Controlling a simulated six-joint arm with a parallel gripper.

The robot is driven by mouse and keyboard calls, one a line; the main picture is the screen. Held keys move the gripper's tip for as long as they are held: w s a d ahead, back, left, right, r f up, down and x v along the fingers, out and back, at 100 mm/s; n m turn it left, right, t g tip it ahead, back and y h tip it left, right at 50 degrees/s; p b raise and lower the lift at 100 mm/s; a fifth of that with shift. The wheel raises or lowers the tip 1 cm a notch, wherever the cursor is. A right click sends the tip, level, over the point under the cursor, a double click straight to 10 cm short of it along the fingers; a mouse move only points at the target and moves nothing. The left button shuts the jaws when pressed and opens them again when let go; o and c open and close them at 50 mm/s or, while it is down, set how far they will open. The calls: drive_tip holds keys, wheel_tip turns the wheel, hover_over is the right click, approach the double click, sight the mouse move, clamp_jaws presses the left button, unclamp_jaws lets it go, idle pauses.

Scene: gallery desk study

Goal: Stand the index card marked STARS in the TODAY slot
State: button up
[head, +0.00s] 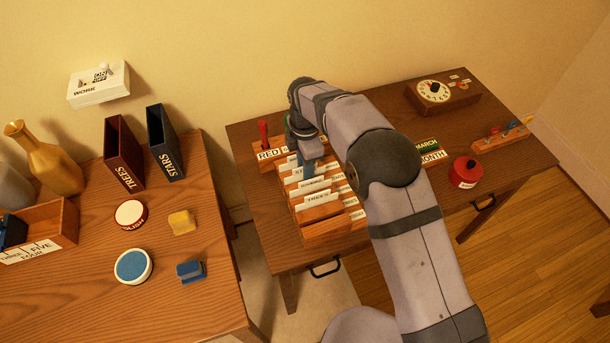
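A wooden card box (320,229) stands on the right desk and holds a row of white tabbed index cards. The front tab (319,199) appears to read TREES. A tab further back on a card (297,170) starts with ST, and the rest is hidden by my gripper. My gripper (311,158) is over the back part of the box, close to that card. Its fingers are too small and covered to tell whether they are open or holding anything.
A RED-labelled wooden holder (268,153) with a red item is just left of the box. MARCH and MONTH signs (431,154), a red round pot (465,173) and a dial box (441,97) are to the right. The left desk (120,300) is separate, across a gap.

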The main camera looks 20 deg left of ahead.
drive_tip(key=shift+f, duration=0.35)
clamp_jaws()
drive_tip(key=shift+r, duration=0.1)
